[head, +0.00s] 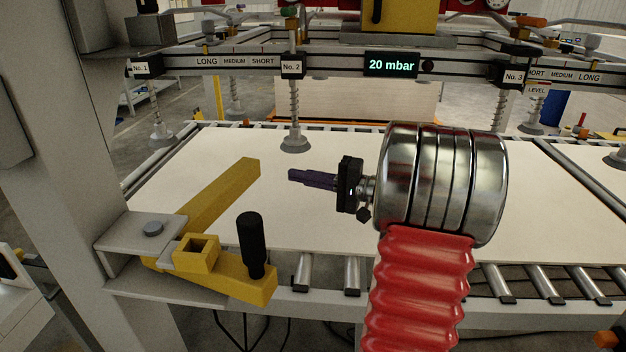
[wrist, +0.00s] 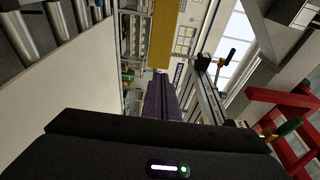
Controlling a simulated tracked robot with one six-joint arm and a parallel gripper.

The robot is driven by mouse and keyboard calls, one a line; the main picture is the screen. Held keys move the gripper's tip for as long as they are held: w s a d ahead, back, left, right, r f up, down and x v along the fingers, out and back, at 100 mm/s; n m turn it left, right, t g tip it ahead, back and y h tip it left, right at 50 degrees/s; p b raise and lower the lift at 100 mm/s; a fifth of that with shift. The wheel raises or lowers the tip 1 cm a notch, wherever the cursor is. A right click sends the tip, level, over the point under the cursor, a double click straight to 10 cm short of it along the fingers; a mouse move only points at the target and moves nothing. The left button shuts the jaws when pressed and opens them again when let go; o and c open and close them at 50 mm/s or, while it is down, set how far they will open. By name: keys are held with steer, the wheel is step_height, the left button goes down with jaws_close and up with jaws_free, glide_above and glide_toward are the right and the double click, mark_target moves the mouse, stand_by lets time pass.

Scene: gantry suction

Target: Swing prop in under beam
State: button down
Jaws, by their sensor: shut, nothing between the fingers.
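The yellow prop (head: 222,192) is pivoted on a grey bracket (head: 125,228) at the left post. Its long bar points away over the white panel, and a shorter yellow arm carries an upright black handle (head: 251,245). The beam (head: 220,62), with its No. 1, No. 2 and No. 3 labels, runs across at the back. My gripper (head: 291,176) is shut and empty, its purple fingers pointing left above the panel. It is to the right of the prop and apart from it. In the wrist view, the purple fingers (wrist: 163,88) point toward a yellow bar (wrist: 165,38).
Suction cups hang from the beam on springs; the No. 2 cup (head: 295,143) is close behind my gripper. A white panel (head: 330,225) lies on the roller table (head: 352,275). A display (head: 391,65) reads 20 mbar. The left post (head: 75,150) stands beside the bracket.

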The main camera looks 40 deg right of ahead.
mark_target(259, 168)
steer(key=x, duration=0.8)
steer(key=shift+w, duration=0.1)
steer(key=shift+a, duration=0.1)
